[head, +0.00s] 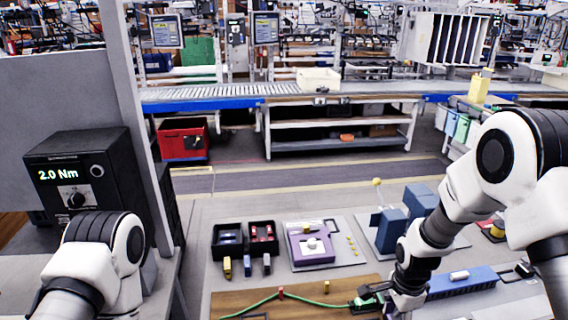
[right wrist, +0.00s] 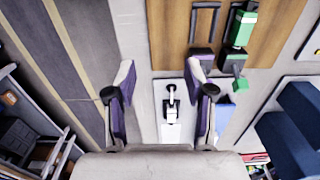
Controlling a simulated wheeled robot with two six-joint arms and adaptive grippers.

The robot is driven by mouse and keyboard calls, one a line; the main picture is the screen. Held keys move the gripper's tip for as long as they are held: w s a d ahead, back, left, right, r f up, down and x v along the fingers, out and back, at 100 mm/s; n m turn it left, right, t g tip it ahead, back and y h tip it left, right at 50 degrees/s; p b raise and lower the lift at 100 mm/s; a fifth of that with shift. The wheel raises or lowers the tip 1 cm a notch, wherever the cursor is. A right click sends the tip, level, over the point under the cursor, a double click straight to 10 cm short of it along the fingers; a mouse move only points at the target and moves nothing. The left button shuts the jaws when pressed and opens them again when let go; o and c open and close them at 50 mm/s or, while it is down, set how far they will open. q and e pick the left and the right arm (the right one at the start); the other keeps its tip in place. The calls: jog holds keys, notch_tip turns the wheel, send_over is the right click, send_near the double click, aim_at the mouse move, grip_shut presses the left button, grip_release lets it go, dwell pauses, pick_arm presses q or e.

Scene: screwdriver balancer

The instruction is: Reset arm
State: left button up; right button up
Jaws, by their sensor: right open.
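My right arm comes in from the right, bent at the elbow. Its gripper (head: 372,294) is low in the head view, by the right end of a brown board (head: 240,302). In the right wrist view the two purple-and-grey fingers (right wrist: 160,100) stand wide apart with nothing held. A small white and black fixture (right wrist: 171,125) shows beyond, in the gap between them. The brown board (right wrist: 170,40) and a green part (right wrist: 242,30) show at the top of that view. My left arm is at the lower left of the head view; its gripper is not in view.
A black box (head: 110,165) reading 2.0 Nm stands at left. Two black bins (head: 228,240) with small parts, a purple fixture (head: 311,246) and blue blocks (head: 392,229) stand on the bench. A blue rail (head: 462,282) is at right. A green cable (head: 318,301) crosses the board.

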jog(key=s+f, duration=0.2)
jog(key=s+f+g, duration=0.1)
jog(key=s+f, duration=0.1)
jog(key=f, duration=0.1)
jog(key=s+f+g+b, duration=0.1)
jog(key=s+f, duration=0.1)
jog(key=f, duration=0.1)
jog(key=shift+s, duration=0.15)
pick_arm(q)
jog(key=f+b, duration=0.2)
jog(key=f, duration=0.1)
jog(key=shift+s+f, duration=0.1)
jog(key=shift+s, duration=0.2)
pick_arm(e)
jog(key=s+f+n+t, duration=0.1)
jog(key=s+f+n, duration=0.4)
jog(key=s+n, duration=0.3)
jog(key=s+f+n+t, duration=0.1)
jog(key=s+f+n, duration=0.5)
jog(key=s, duration=0.6)
jog(key=shift+s+n, duration=0.3)
jog(key=shift+n, duration=0.7)
